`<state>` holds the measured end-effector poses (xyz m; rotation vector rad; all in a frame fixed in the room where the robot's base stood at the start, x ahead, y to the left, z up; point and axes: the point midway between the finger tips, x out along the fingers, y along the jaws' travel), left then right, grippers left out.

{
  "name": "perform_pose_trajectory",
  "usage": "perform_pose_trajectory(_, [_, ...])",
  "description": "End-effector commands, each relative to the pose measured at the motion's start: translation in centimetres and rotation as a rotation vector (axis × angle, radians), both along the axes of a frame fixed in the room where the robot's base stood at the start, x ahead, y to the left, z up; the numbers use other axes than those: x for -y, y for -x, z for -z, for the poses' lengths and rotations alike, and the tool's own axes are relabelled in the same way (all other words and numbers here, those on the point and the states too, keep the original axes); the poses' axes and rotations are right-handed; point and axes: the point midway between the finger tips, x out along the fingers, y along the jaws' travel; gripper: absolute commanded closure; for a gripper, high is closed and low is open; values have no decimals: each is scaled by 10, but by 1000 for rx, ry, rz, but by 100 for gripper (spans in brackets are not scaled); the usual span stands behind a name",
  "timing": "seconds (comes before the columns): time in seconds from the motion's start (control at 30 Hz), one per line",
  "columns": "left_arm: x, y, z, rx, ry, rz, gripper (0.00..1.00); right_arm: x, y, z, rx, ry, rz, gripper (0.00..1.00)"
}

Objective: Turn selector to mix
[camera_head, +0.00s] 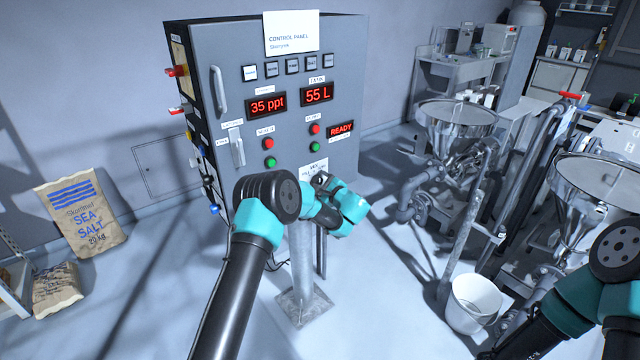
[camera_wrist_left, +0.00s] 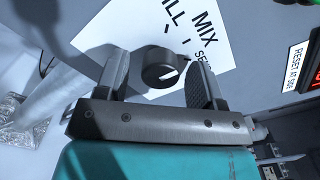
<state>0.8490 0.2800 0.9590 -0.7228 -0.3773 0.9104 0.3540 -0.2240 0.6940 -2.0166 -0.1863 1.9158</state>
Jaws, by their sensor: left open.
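The selector is a dark round knob (camera_wrist_left: 160,70) on a white label plate (camera_wrist_left: 110,28) in the left wrist view. The plate reads MIX, part of another word ending in ILL, and SE, with tick marks. A small pale mark shows on the knob; I cannot tell which tick it points to. My left gripper (camera_wrist_left: 156,84) is open, one finger on each side of the knob, with gaps visible. In the head view my left gripper (camera_head: 322,181) is at the plate (camera_head: 313,169) low on the control panel and hides the knob. My right gripper is out of view.
The grey control panel (camera_head: 350,60) has red and green buttons and lit displays: 35 ppt, 55 L and READY (camera_head: 340,130). Steel hoppers (camera_head: 455,122) with pipes and a white bucket (camera_head: 474,303) stand at right. A sea salt bag (camera_head: 82,212) leans on the left wall.

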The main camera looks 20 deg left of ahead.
Motion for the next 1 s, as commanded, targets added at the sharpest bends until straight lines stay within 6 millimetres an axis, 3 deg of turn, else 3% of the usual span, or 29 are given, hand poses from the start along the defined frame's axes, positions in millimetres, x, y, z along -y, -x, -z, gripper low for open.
perform_pose_trajectory(0.27, [14,9,0,0,0,1,38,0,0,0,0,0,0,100])
perform_pose_trajectory(1.0, [125,87,0,0,0,3,38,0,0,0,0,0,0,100])
